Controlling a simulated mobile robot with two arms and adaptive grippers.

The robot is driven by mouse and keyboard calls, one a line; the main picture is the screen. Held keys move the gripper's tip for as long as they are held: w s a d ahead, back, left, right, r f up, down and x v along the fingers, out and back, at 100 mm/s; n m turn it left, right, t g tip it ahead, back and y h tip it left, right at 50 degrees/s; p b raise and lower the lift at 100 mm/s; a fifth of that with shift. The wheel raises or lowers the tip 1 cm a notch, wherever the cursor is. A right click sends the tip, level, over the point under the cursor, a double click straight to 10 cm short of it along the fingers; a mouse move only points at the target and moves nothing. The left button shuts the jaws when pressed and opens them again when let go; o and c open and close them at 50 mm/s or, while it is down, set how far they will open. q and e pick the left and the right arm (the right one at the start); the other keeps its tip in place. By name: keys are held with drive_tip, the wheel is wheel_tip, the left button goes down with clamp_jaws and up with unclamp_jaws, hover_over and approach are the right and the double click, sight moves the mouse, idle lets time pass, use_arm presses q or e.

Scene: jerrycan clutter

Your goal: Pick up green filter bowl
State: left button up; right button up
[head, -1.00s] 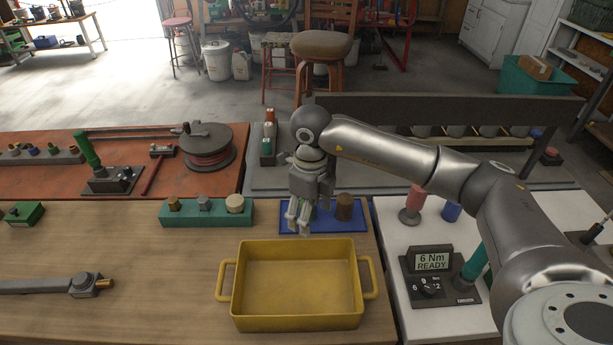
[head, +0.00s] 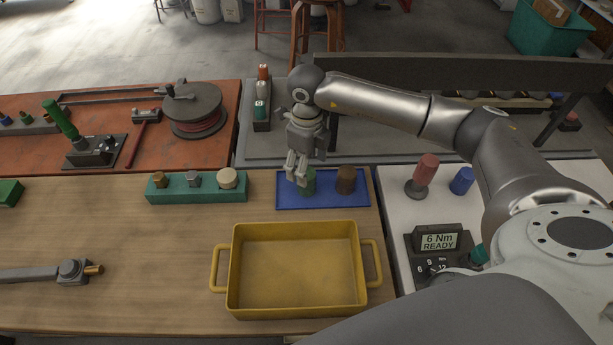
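The green filter bowl (head: 309,182) is a short green cylinder standing on a blue tray (head: 328,201), left of a brown cylinder (head: 345,180). My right gripper (head: 297,170) points down at the bowl's left side and covers part of it. Its fingers look parted, with a gap between them and nothing seen held. I cannot tell whether a finger touches the bowl. My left gripper is not in view.
A yellow handled bin (head: 297,312) stands in front of the blue tray. A teal block (head: 197,194) with several fittings is to the left. A grey wrench-like tool (head: 35,274) lies at far left. A red cylinder (head: 426,169) and blue cylinder (head: 461,181) stand right.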

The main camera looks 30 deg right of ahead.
wheel_tip(320, 180, down, 4)
drive_tip(key=shift+s+a+f+p, duration=0.1)
drive_tip(key=shift+s+p, duration=0.05)
drive_tip(key=shift+p, duration=0.7)
drive_tip(key=shift+f, duration=0.6)
drive_tip(key=c, duration=1.1)
